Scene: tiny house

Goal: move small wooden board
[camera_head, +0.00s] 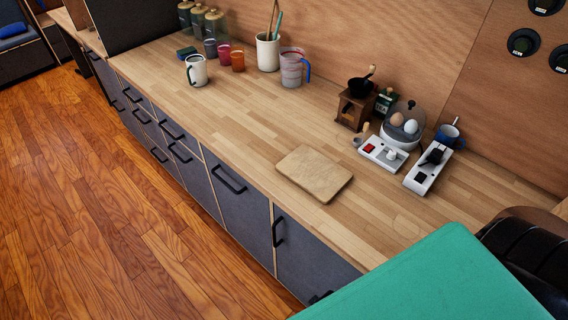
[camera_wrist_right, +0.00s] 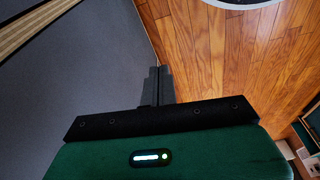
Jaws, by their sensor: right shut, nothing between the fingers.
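The small wooden board (camera_head: 314,173) lies flat on the wooden counter (camera_head: 240,134), near its front edge. Nothing touches it. My right gripper (camera_wrist_right: 158,72) shows in the right wrist view, with its dark fingers together and nothing held. It points at a grey surface beside the wood floor, and the board is not in that view. My left gripper is not in view.
Behind the board stand a coffee grinder (camera_head: 355,106), an egg cooker (camera_head: 400,129) and a black-and-white appliance (camera_head: 428,169). Mugs, a utensil pot (camera_head: 268,53) and a measuring jug (camera_head: 292,69) stand farther left. Drawer handles (camera_head: 229,181) stick out below the counter edge.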

